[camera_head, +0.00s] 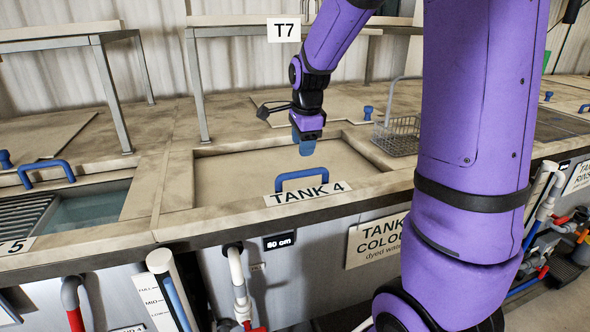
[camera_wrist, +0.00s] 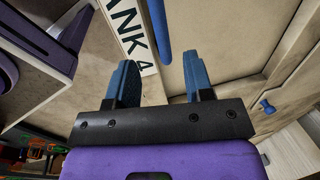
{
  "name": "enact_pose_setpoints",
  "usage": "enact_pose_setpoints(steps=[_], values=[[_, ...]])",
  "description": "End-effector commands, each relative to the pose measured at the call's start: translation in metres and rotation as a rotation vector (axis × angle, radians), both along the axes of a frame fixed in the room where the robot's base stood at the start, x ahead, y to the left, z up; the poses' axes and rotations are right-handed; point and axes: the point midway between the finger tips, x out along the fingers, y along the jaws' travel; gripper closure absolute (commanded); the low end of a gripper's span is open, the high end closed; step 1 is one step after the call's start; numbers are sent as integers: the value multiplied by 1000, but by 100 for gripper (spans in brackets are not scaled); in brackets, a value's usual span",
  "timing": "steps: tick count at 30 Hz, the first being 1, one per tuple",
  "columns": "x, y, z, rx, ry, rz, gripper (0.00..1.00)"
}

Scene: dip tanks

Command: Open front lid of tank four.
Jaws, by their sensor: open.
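The front lid of tank four (camera_head: 245,178) is a beige panel lying shut in its recess in the counter. Its blue handle (camera_head: 302,176) stands at the front edge, behind the "TANK 4" label (camera_head: 305,195). In the wrist view the handle (camera_wrist: 160,30) shows as a blue bar beyond the fingers, with the label (camera_wrist: 133,38) to its left. My gripper (camera_head: 305,145) hangs above the lid, behind the handle in the head view and apart from it. In the wrist view my gripper (camera_wrist: 158,82) has its two blue fingers spread, with nothing between them.
A wire basket (camera_head: 398,135) stands on the counter right of the lid. At left, an open tank (camera_head: 90,207) shows water, with another blue handle (camera_head: 46,172) behind it. A blue knob (camera_head: 368,113) sits behind the lid. Pipes (camera_head: 237,275) run along the front.

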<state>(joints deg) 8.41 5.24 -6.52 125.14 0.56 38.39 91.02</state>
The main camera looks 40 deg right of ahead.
Motion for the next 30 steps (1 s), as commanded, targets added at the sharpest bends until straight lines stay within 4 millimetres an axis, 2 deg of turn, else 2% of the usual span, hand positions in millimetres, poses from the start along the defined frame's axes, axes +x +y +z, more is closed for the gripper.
enact_pose_setpoints(steps=[9,15,21,29,30], values=[[10,-3,-57,1,6,1,53],[15,-4,-80,0,3,2,53],[17,-5,-90,0,1,3,53],[17,-5,-90,-1,0,3,53],[17,-5,-90,-1,0,3,62]])
